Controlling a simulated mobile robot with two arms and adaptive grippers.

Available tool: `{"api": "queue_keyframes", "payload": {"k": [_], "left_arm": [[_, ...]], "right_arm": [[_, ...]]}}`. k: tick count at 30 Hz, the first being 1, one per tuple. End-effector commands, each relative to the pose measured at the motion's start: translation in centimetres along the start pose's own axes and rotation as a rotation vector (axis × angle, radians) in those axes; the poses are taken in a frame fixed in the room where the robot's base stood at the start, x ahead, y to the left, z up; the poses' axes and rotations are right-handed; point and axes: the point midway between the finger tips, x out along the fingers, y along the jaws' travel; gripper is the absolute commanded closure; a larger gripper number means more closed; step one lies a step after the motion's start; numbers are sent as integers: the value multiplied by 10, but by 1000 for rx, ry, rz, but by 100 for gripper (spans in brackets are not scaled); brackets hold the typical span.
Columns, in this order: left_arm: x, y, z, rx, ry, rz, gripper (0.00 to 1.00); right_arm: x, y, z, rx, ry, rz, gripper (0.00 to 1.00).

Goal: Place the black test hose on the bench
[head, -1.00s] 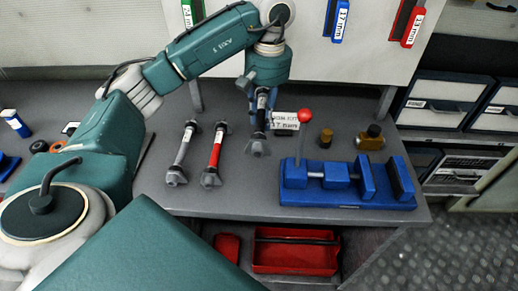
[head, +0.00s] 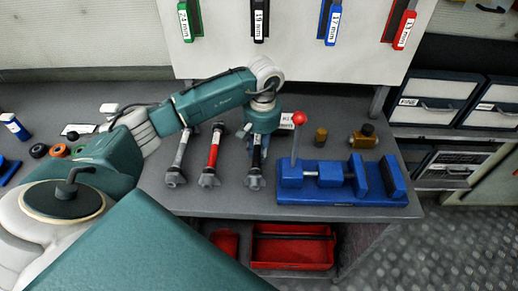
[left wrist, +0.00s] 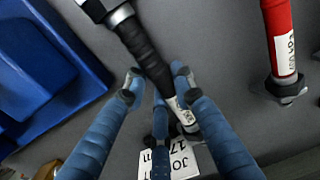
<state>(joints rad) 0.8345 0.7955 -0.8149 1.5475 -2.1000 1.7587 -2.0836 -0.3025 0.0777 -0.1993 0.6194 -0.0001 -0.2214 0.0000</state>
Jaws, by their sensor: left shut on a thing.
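The black test hose (head: 256,167) has metal end fittings and is at the bench (head: 330,220), between the red hose and the blue vise. My left gripper (head: 257,143) is over its far part, pointing down. In the left wrist view its blue fingers (left wrist: 158,80) are on either side of the black hose (left wrist: 146,48), shut on it. A white label shows on the hose near the fingers. The hose is at or very near the bench top; I cannot tell whether it touches. My right gripper is not in view.
A red hose (head: 213,152) and a grey hose (head: 180,155) lie to the left. A blue vise (head: 340,185) with a red-knobbed lever stands close on the right. Brass fittings (head: 363,137) are behind it. A red tray (head: 292,248) is below the bench.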

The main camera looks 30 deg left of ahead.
Motion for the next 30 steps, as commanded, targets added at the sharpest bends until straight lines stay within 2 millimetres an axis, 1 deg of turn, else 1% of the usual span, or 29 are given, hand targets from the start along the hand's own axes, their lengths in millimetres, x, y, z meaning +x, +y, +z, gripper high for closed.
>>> {"api": "queue_keyframes", "payload": {"k": [5,6,8,18,20,23,30], "left_arm": [[2,0,0,0,0,0,100],[1,0,0,0,-1,0,67],[1,0,0,0,-1,0,55],[-2,0,0,0,-1,0,55],[-4,0,0,0,1,1,55],[-18,1,-1,0,4,2,55],[-70,1,-2,0,6,3,55]], "right_arm": [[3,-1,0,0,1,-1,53],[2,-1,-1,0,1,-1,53],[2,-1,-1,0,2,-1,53],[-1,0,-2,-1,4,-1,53],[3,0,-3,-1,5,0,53],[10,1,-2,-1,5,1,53],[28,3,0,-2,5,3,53]]}}
